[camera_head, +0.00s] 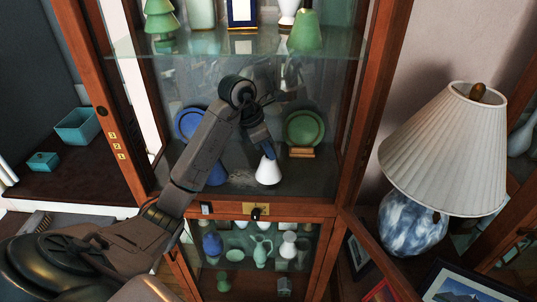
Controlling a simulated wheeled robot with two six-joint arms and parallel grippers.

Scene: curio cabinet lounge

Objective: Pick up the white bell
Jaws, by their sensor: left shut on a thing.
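The white bell (268,172) is inside the wooden cabinet, at the level of its middle shelf (300,184). It is upright, and its top is hidden by my fingers. My left arm comes in from the lower left, and my left gripper (264,151) points down and is shut on the top of the bell. I cannot tell whether the bell's base touches the shelf. My right gripper is not in view.
A blue bell (217,174) stands left of the white one, partly behind my arm. A blue plate (187,122) and a green plate (304,128) stand behind. A glass shelf (345,46) with ornaments is above. A lamp (443,150) stands at right.

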